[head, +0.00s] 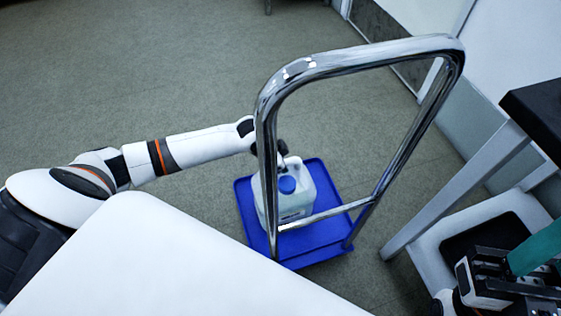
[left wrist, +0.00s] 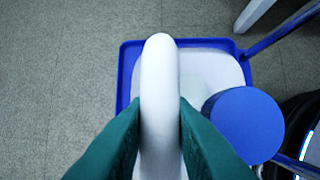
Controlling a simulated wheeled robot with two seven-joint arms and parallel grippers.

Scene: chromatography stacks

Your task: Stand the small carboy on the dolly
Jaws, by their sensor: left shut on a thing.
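The small carboy (head: 294,203) is a whitish, translucent container with a blue cap (head: 287,184). It is upright over the deck of the blue dolly (head: 318,250), within its rim; I cannot tell whether its base touches the deck. My left gripper (head: 284,153) is shut on the carboy's handle. In the left wrist view the teal fingers (left wrist: 160,135) flank the white handle (left wrist: 160,75), with the blue cap (left wrist: 245,122) beside it. My right gripper (head: 530,254) is at the lower right, partly cut off, away from the carboy; its opening is unclear.
The dolly's chrome push handle (head: 360,56) rises in front of the carboy and my left wrist. A white surface (head: 170,265) fills the lower left. A grey-legged table with a dark top (head: 540,112) stands at right. Floor left of the dolly is clear.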

